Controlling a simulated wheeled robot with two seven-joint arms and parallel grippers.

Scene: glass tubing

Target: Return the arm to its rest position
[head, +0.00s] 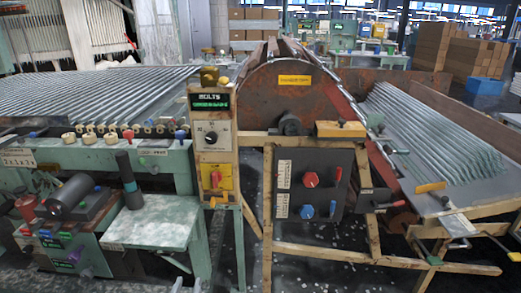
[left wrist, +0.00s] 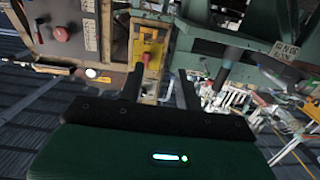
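My left gripper (left wrist: 158,72) shows in the left wrist view. Its two dark fingers stand apart with nothing between them. Beyond the fingers is a yellow switch plate with a red handle (left wrist: 147,58). The same yellow switch plate (head: 216,177) is on the front of the post in the head view. How far the fingers are from the plate I cannot tell. I cannot make out either gripper in the head view. My right gripper shows in no frame.
A green bench (head: 150,225) with a dark cylinder (head: 130,180) stands left of the post. A dark control panel (head: 313,185) with red and blue knobs is to the right. Glass tubes (head: 90,92) lie on the left conveyor, and more tubes (head: 430,130) on the right rack.

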